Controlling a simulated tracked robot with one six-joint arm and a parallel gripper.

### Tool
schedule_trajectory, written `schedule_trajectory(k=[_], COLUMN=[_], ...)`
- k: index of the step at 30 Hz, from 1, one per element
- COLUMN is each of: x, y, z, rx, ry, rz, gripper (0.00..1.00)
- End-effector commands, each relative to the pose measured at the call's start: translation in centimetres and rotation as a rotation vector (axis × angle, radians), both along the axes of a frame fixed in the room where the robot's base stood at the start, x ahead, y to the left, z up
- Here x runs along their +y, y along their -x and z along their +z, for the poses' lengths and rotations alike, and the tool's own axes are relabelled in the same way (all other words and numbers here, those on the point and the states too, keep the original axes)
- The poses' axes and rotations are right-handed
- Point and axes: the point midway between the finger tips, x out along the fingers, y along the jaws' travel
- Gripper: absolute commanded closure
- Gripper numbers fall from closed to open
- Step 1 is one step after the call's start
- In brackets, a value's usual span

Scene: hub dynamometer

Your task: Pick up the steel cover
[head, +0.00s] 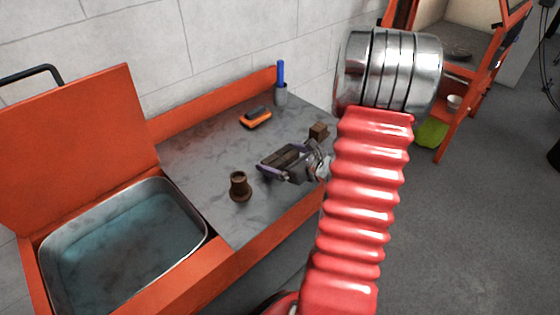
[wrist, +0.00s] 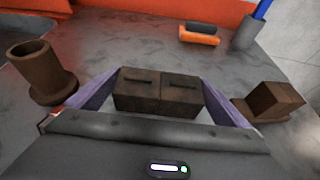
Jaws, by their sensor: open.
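My gripper (wrist: 160,100) is open above the grey bench top, with its purple fingers spread. In the head view my gripper (head: 285,160) hangs over the middle of the bench. A dark brown block (wrist: 157,90) in two halves, each with a slot, shows between the fingers; I cannot tell whether they touch it. A brown flanged cylinder (wrist: 41,72) stands upright to the left, also in the head view (head: 239,186). A brown cube-shaped piece on a base (wrist: 275,102) is to the right, also in the head view (head: 319,131). I cannot tell for certain which brown piece is the steel cover.
An orange and black tool (head: 255,117) and a grey cup (head: 281,95) with a blue stick stand toward the back. A basin of bluish liquid (head: 200,215) with a raised orange lid (head: 75,140) is at the left. The bench's left rear is clear.

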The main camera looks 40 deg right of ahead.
Motion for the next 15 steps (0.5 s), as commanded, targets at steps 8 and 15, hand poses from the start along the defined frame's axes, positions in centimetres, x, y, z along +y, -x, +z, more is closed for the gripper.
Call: schedule_trajectory(k=[8, 15], x=[-0.01, -0.02], y=[0.04, 0.05], z=[0.02, 0.02], rx=[0.000, 0.000], ry=[0.000, 0.000], rz=[0.000, -0.001], gripper=[0.01, 0.18])
